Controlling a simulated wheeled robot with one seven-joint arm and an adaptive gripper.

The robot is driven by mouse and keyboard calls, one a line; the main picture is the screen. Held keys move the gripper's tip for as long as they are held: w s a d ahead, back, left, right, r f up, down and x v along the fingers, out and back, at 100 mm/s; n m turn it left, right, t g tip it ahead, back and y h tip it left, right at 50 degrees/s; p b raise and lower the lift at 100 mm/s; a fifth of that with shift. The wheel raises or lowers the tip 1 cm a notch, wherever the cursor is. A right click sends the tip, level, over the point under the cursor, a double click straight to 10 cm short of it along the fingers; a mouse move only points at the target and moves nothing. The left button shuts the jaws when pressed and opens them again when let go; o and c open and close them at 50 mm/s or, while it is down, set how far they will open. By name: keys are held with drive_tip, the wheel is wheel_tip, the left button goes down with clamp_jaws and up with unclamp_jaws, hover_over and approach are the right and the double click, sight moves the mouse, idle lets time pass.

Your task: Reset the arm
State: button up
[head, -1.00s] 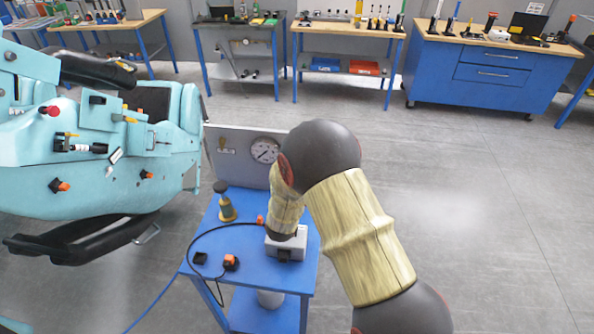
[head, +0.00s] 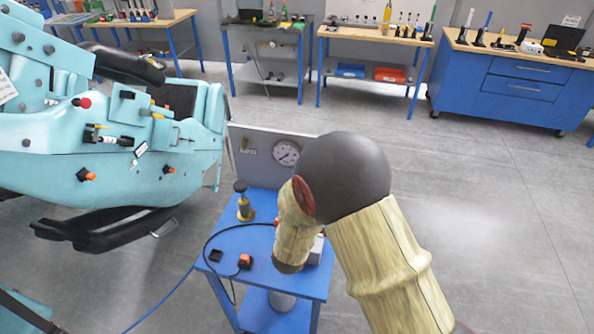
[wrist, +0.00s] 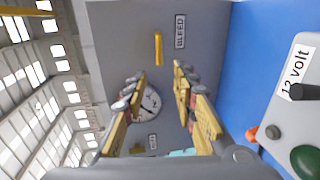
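My arm (head: 390,270) rises from the bottom of the head view, bends at a dark round joint, and its forward part comes down in front of the blue cart. In the head view my gripper is hidden behind the arm. In the wrist view my gripper (wrist: 158,76) shows two yellow fingers, apart, with nothing between them.
The blue cart (head: 240,240) carries a yellow-and-black handle (head: 244,205), an orange connector (head: 245,261) with cable, and a partly hidden light grey box (head: 316,250). That box shows a 12 VOLT label (wrist: 296,72). A teal coaster car (head: 100,130) stands left. Floor is clear right.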

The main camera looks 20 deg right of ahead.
drive_tip(key=shift+w, duration=0.1)
drive_tip(key=s+a+r+m+g+y+b, duration=0.1)
drive_tip(key=s+a+r+m+y, duration=0.1)
drive_tip(key=a+r+y, duration=0.3)
drive_tip(key=s+a+r+m+g+y+b, duration=0.1)
drive_tip(key=s+a+r+m+y+b, duration=0.1)
drive_tip(key=a+r+m+y, duration=0.3)
drive_tip(key=s+r+m+g+b, duration=0.1)
drive_tip(key=s+r+m+g, duration=0.1)
drive_tip(key=s, duration=1.1)
drive_tip(key=s+r+m+g+h, duration=0.1)
drive_tip(key=s+r+m+g, duration=0.1)
drive_tip(key=s, duration=1.1)
drive_tip(key=shift+s+d+g+b, duration=0.4)
drive_tip(key=shift+g, duration=0.3)
drive_tip(key=shift+w+f, duration=0.1)
drive_tip(key=shift+w, duration=0.05)
